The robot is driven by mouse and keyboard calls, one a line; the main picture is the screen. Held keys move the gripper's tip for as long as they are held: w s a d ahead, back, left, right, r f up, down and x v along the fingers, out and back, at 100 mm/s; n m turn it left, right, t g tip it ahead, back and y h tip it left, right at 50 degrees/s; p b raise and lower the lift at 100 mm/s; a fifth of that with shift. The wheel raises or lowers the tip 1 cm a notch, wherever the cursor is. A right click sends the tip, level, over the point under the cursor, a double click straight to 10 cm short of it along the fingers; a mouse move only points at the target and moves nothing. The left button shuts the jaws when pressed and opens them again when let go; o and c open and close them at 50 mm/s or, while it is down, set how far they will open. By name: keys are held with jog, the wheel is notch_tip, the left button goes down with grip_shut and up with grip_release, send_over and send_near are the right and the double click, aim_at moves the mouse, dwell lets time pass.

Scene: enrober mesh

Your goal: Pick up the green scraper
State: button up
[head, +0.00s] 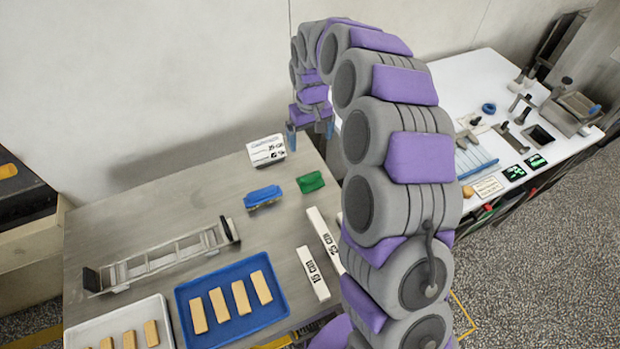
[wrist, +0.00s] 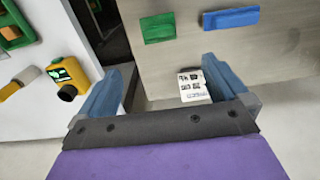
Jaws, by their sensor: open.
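The green scraper (head: 310,182) lies on the steel table, right of a similar blue scraper (head: 262,196). In the wrist view the green scraper (wrist: 158,27) shows at the top centre, with the blue scraper (wrist: 231,18) to its right. My gripper (head: 311,130) is above the table's back edge, behind the green scraper. Its blue fingers are spread wide and empty in the wrist view (wrist: 164,90). The green scraper is ahead of the fingertips, apart from them.
A white labelled box (head: 267,150) stands at the table's back edge, and it shows between my fingers (wrist: 194,86). White length bars (head: 313,273), a metal mesh frame (head: 160,258) and a blue tray (head: 182,310) lie nearer. A cluttered white table (head: 460,85) stands right.

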jog(key=w, duration=0.1)
jog(key=b, duration=0.2)
send_near(310, 174)
notch_tip(310, 174, down, 5)
jog(key=shift+w+a+f, duration=0.1)
jog(key=shift+s+f+b, duration=0.1)
jog(key=shift+f+b, duration=0.15)
jog(key=shift+f, duration=1)
jog(key=shift+s+f+b, duration=0.15)
jog(key=shift+f+b, duration=0.05)
jog(key=shift+f, duration=1.1)
jog(key=shift+c, duration=0.5)
jog(key=c, duration=0.8)
